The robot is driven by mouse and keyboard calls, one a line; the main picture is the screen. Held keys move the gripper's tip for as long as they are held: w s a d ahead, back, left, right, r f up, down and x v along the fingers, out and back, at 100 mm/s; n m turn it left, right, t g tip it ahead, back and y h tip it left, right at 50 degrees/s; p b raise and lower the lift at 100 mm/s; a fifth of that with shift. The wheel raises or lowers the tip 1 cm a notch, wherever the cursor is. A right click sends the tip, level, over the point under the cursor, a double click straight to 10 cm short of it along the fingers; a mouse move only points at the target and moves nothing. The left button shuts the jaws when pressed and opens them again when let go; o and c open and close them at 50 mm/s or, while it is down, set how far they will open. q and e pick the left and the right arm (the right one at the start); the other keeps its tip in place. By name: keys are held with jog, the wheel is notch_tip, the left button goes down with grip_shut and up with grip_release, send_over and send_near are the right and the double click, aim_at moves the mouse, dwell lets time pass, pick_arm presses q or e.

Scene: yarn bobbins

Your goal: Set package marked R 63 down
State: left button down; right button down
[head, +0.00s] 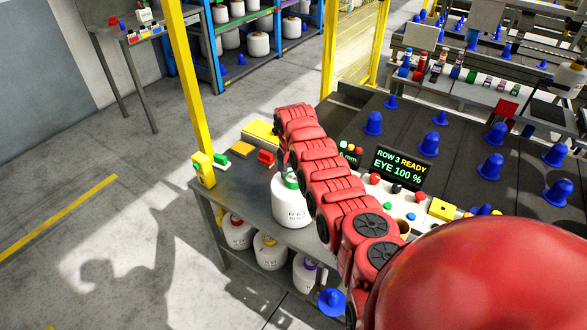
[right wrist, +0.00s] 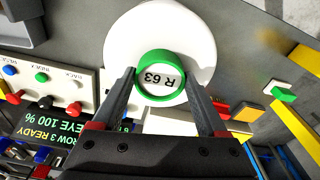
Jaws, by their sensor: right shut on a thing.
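The package marked R 63 is a white round bobbin (head: 292,208) with a green ring at its top. In the right wrist view its green ring (right wrist: 160,57) and the label "R 63" show between my fingers. My right gripper (right wrist: 158,72) is shut on the package at this ring. In the head view the red right arm covers part of the package and most of the gripper. The package is upright at the grey table (head: 240,204); I cannot tell whether its base touches the top. My left gripper is not in view.
Yellow, orange, red and green blocks (head: 265,157) lie on the table behind the package. A yellow post device (head: 203,170) stands at its left corner. A display (head: 402,167) and buttons are to the right. Several other bobbins (head: 268,250) stand on the lower shelf.

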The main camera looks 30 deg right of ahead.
jog(key=shift+w+f, duration=0.1)
grip_release()
dwell(0.3)
